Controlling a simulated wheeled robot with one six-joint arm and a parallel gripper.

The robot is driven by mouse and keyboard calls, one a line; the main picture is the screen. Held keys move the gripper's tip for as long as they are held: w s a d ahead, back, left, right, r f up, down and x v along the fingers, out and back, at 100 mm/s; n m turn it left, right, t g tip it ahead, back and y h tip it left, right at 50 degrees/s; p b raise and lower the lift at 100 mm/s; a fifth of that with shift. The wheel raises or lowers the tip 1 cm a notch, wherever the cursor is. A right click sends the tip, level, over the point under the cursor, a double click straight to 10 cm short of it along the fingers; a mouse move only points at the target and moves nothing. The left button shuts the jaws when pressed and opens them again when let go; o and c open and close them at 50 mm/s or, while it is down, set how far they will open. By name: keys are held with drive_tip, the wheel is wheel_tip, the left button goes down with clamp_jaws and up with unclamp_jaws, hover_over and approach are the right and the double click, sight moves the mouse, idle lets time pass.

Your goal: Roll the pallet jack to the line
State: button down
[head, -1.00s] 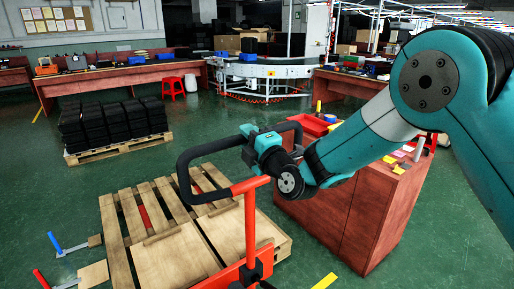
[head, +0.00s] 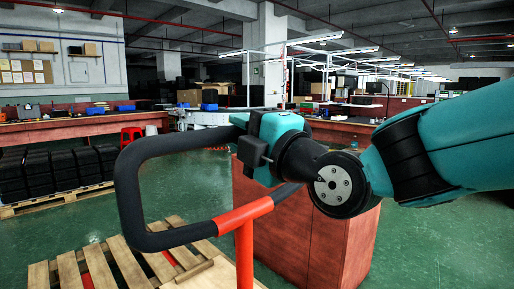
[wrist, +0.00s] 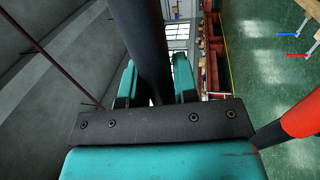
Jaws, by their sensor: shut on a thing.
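The pallet jack shows its black loop handle (head: 130,190) and red shaft (head: 244,250) in the head view. Its lower body is out of the frame. A wooden pallet (head: 125,262) lies by the jack at the bottom left. My gripper (head: 243,140) is at the handle's upper right part. In the wrist view my gripper (wrist: 158,88) has its two teal fingers on either side of the black handle bar (wrist: 140,40), shut on it. The red part of the handle (wrist: 303,115) shows at the right there.
A reddish wooden cabinet (head: 310,235) stands close behind the handle, under my arm. A pallet of black crates (head: 50,175) is at the left. The conveyor (head: 205,117), a red stool (head: 131,135) and long benches (head: 60,130) are farther back. Green floor is open between.

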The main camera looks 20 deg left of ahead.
drive_tip(key=shift+s+d+r, duration=0.15)
drive_tip(key=shift+d+r, duration=0.05)
drive_tip(key=shift+r, duration=0.25)
drive_tip(key=c, duration=0.9)
unclamp_jaws()
drive_tip(key=shift+s, duration=0.15)
drive_tip(key=shift+f, duration=0.15)
drive_tip(key=shift+f, duration=0.1)
drive_tip(key=shift+d, duration=0.1)
drive_tip(key=shift+d+f, duration=0.15)
drive_tip(key=shift+d, duration=0.05)
drive_tip(key=shift+b+v, duration=3.05)
drive_tip(key=shift+v, duration=5.35)
